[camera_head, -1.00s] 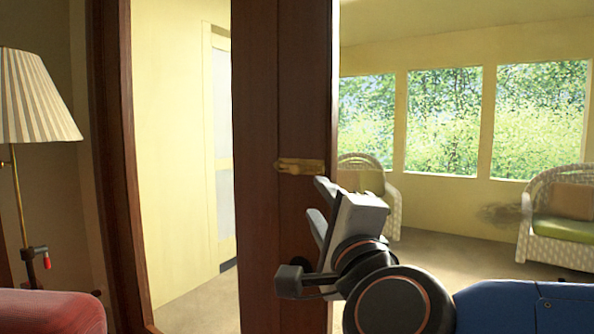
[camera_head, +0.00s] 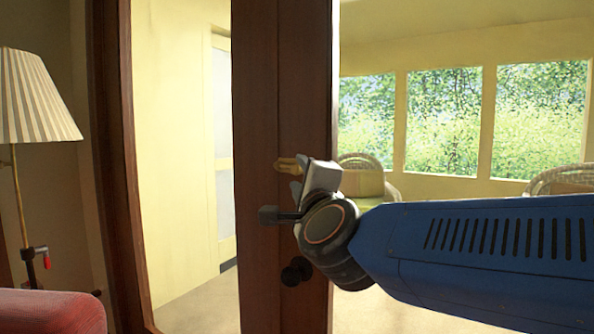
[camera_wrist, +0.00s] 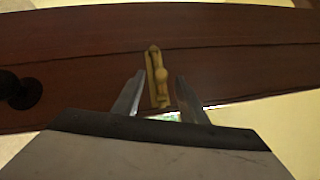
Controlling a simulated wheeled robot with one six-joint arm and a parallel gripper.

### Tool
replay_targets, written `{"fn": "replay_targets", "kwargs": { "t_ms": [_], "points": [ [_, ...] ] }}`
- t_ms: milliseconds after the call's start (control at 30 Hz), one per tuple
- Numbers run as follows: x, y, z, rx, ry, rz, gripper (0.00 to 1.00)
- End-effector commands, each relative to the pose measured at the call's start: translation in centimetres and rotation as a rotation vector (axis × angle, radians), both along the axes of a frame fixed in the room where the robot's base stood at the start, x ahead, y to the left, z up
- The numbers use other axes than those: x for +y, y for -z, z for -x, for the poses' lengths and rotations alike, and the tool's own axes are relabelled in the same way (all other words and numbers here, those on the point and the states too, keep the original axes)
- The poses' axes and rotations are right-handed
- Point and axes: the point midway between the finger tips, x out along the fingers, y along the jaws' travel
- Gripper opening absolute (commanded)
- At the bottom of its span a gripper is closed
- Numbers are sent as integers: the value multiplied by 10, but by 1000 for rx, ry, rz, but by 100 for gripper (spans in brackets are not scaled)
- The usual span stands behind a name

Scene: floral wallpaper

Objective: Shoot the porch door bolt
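The brass bolt (camera_head: 288,165) is mounted on the dark wooden porch door (camera_head: 265,90), near its right edge. In the head view my gripper (camera_head: 303,182) is at the door, covering the bolt's right part. In the wrist view the bolt (camera_wrist: 157,78), with its small knob, lies between and just beyond the two fingertips of my gripper (camera_wrist: 158,95). The fingers are apart, one on each side of the bolt, and I see no contact with it. The gripper is open and empty.
A dark round door knob (camera_head: 296,271) sits below the bolt. The door stands ajar in its frame (camera_head: 118,150). A pleated lamp (camera_head: 35,100) and red seat (camera_head: 45,312) are at left. Wicker chairs (camera_head: 385,192) stand in the bright porch beyond.

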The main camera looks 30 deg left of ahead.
Motion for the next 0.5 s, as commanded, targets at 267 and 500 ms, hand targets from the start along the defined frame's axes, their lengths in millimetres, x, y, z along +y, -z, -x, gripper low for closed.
{"fn": "replay_targets", "kwargs": {
  "t_ms": [267, 500],
  "points": [
    [20, -6, -27, 0, 1, 0, 38],
    [24, -7, -32, 1, -1, 1, 38]
  ]
}}
